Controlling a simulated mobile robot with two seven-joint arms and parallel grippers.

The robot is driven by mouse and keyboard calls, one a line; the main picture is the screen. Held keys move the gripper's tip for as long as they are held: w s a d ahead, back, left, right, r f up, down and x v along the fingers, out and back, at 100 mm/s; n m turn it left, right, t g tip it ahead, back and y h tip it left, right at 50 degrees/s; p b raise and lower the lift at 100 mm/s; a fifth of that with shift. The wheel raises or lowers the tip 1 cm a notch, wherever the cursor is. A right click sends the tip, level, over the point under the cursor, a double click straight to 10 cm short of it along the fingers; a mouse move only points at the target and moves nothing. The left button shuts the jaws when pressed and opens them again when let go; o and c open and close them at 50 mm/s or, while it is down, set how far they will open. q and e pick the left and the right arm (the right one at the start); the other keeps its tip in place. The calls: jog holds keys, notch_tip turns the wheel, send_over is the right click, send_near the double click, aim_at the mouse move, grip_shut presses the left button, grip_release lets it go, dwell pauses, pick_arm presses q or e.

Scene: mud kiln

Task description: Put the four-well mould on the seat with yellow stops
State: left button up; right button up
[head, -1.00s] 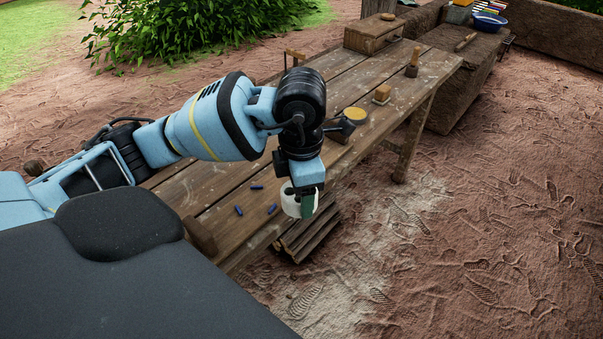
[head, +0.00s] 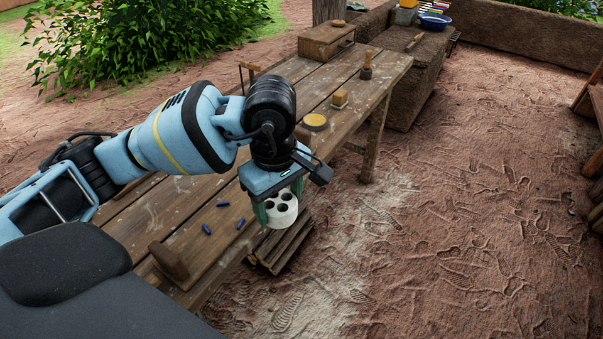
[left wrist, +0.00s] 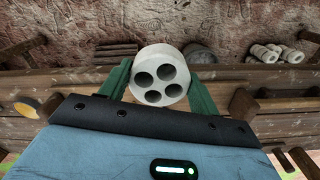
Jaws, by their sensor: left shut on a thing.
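The four-well mould (head: 282,208) is a short white cylinder with four dark round holes in its face. My left gripper (head: 281,203) is shut on it, with a green finger on either side, and holds it in the air by the bench's front edge. In the left wrist view the mould (left wrist: 160,75) sits between the green fingers with its holes facing the camera. Several blue stops (head: 207,229) stand on the bench below and left of the gripper. I see no seat with yellow stops. My right gripper is not in view.
The wooden bench (head: 160,215) runs under my left arm. On it are a round yellow-topped thing (head: 316,122), a small block (head: 340,99), a brush-like tool (head: 366,66) and a wooden box (head: 326,40). Stacked wood (head: 280,245) lies beneath. Open ground lies right.

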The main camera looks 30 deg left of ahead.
pick_arm(q)
jog(key=m, duration=0.4)
jog(key=shift+w+d+r, duration=0.15)
jog(key=shift+d+r, duration=0.05)
jog(key=shift+d, duration=0.1)
jog(key=m, duration=0.4)
jog(key=shift+w+d+r, duration=0.1)
jog(key=shift+d+r, duration=0.05)
jog(key=shift+d, duration=0.05)
jog(key=m, duration=0.6)
jog(key=shift+w+d+r, duration=0.1)
jog(key=shift+d+r, duration=0.1)
jog(key=shift+d, duration=0.2)
jog(key=shift+w, duration=0.1)
